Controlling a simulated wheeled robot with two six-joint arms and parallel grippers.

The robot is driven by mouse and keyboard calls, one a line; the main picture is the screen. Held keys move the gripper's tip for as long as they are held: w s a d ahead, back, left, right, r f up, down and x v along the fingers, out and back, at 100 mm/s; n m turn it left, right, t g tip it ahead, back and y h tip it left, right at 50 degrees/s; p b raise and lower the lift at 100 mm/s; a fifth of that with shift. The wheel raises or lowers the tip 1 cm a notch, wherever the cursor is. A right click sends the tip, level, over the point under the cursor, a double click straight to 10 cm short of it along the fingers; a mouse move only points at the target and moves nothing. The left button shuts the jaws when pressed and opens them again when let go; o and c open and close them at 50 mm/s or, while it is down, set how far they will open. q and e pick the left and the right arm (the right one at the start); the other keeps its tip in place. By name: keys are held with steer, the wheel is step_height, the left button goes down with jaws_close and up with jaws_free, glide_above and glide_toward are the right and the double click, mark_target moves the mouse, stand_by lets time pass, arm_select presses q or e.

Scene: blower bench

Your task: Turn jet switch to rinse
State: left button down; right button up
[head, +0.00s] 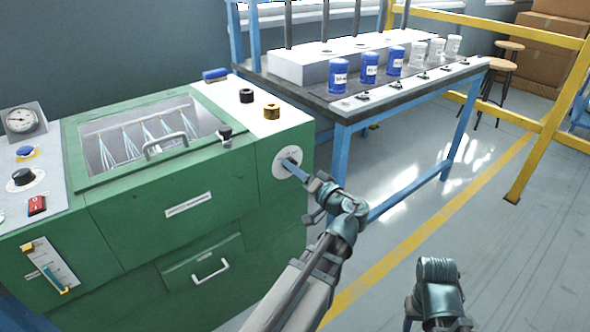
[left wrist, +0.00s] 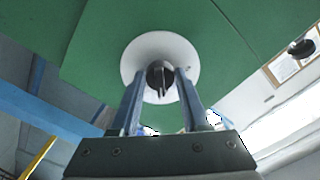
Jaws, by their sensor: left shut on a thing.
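The jet switch (left wrist: 160,77) is a dark knob with a raised grip bar, in the middle of a round white plate (left wrist: 187,56). The plate sits on the side of the green machine and also shows in the head view (head: 293,154). My left gripper (head: 292,166) reaches it from the lower right; in the left wrist view its two fingers (left wrist: 161,88) stand on either side of the knob, shut on it. The fingers hide part of the knob, and I cannot read any markings on the plate.
The green machine (head: 190,230) has a glass lid with jets inside, a gauge (head: 20,119) and other knobs on top. A blue-framed bench (head: 395,92) with blue and clear jars stands behind. Open floor lies to the right, with a yellow rail (head: 545,120).

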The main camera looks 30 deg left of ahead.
arm_select(q)
steer(key=shift+c, duration=1.9)
jaws_free()
steer(key=v, duration=1.4)
steer(key=shift+a, duration=0.1)
steer(key=s+f+m+g+h, duration=0.25)
steer(key=f+h, duration=0.35)
steer(key=f, duration=0.4)
steer(key=s+f+m+g+h, duration=0.1)
steer(key=f+g+h, duration=0.3)
steer(key=f, duration=0.5)
steer(key=s+d+f+m+h, duration=0.1)
steer(key=s+d+m+h, duration=0.15)
steer(key=d, duration=0.65)
steer(key=s+d+f+m+h, duration=0.2)
steer(key=s+d+h, duration=0.15)
steer(key=d, duration=0.45)
step_height(320, 180, up, 37)
steer(key=s+p, duration=0.1)
steer(key=p, duration=3.5)
steer(key=shift+d+y+p, duration=0.25)
steer(key=shift+y+p, duration=0.05)
steer(key=shift+p, duration=0.05)
